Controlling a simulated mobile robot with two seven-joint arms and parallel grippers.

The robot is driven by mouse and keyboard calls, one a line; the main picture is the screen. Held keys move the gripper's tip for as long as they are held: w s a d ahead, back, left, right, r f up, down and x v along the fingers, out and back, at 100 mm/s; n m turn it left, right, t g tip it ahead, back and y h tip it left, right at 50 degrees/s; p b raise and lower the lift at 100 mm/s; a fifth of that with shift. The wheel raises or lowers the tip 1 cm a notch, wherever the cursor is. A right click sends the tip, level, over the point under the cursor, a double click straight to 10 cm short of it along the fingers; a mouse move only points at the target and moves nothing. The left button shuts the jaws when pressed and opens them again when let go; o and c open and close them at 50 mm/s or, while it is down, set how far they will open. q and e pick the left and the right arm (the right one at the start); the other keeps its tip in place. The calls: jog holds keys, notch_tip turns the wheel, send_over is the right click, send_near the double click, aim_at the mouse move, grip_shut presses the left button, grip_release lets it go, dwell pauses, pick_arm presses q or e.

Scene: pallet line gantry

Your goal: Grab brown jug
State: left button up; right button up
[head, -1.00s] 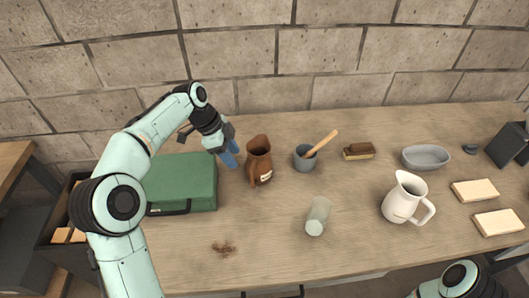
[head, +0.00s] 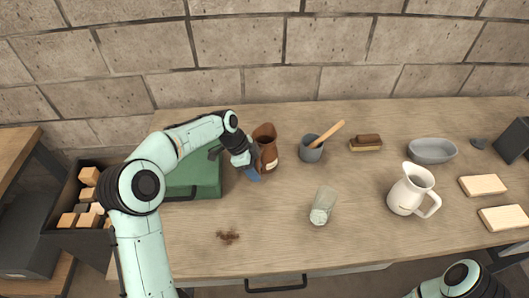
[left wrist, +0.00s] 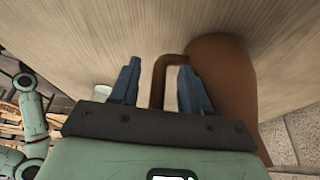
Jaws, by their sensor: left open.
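The brown jug (head: 266,146) stands upright on the wooden table, just right of the green case, with a pale label on its front. My left gripper (head: 254,174) is at the jug's front left side, partly covering it. In the left wrist view the jug's body (left wrist: 228,85) lies to the right, and its handle (left wrist: 160,75) shows between the two blue fingers (left wrist: 158,88). The fingers are open, with the handle between them in that picture; contact cannot be told. My right gripper is not in view, only part of that arm at the lower right.
The green case (head: 195,178) lies left of the jug, under my left arm. A grey cup (head: 311,150) with a wooden handle stands to the right, near a brush (head: 366,143). A glass (head: 322,206) and white pitcher (head: 411,190) stand further forward.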

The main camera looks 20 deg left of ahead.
pick_arm(q)
grip_shut()
jog(key=shift+r, duration=0.1)
jog(key=shift+r, duration=0.1)
